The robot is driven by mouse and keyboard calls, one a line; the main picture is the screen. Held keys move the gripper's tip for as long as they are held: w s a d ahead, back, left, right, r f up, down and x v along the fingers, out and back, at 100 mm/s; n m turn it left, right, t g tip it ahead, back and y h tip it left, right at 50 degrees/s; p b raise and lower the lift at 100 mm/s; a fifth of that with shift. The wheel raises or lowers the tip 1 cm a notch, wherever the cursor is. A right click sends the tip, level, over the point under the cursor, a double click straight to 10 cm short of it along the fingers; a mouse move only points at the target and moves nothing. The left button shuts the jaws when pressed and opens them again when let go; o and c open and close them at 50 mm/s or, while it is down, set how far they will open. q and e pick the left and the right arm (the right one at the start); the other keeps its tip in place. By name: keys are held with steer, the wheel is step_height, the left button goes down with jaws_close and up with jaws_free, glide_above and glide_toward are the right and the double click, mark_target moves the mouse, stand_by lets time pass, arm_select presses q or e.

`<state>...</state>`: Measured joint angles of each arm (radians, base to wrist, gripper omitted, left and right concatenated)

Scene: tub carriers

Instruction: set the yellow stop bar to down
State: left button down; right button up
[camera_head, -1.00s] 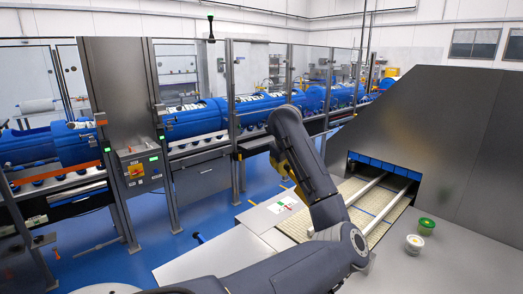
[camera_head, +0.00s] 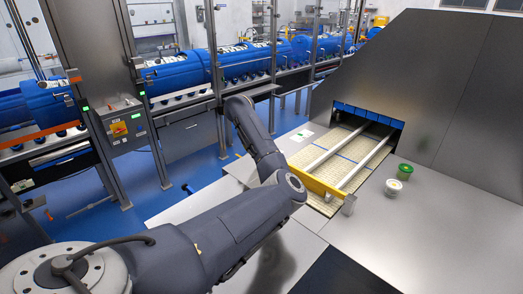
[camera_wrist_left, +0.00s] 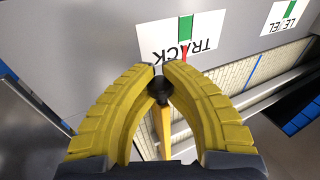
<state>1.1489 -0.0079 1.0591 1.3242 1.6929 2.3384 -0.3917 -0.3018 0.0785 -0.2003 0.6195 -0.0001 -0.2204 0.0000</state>
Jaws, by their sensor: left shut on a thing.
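The yellow stop bar (camera_head: 322,188) lies low across the pale slatted track in the head view. Its right end is by a small metal post (camera_head: 348,205); its left end is hidden behind my left arm. In the left wrist view, the bar (camera_wrist_left: 163,130) runs away from a dark round knob (camera_wrist_left: 159,90). The yellow fingers of my left gripper (camera_wrist_left: 159,76) are closed around this knob. My left gripper is hidden behind its own arm in the head view. My right gripper is in neither view.
Two rails (camera_head: 340,150) run along the track into a dark opening under a grey hood (camera_head: 450,90). A TRACK sign (camera_wrist_left: 180,40) is close to my fingers.

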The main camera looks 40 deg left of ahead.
arm_select(q)
steer(key=shift+s+a+f, duration=0.1)
steer(key=shift+a, duration=0.05)
steer(key=c, duration=1.5)
jaws_free()
steer(key=shift+a+f, duration=0.1)
steer(key=shift+c, duration=0.2)
steer(key=o, duration=0.4)
steer(key=shift+v, duration=6)
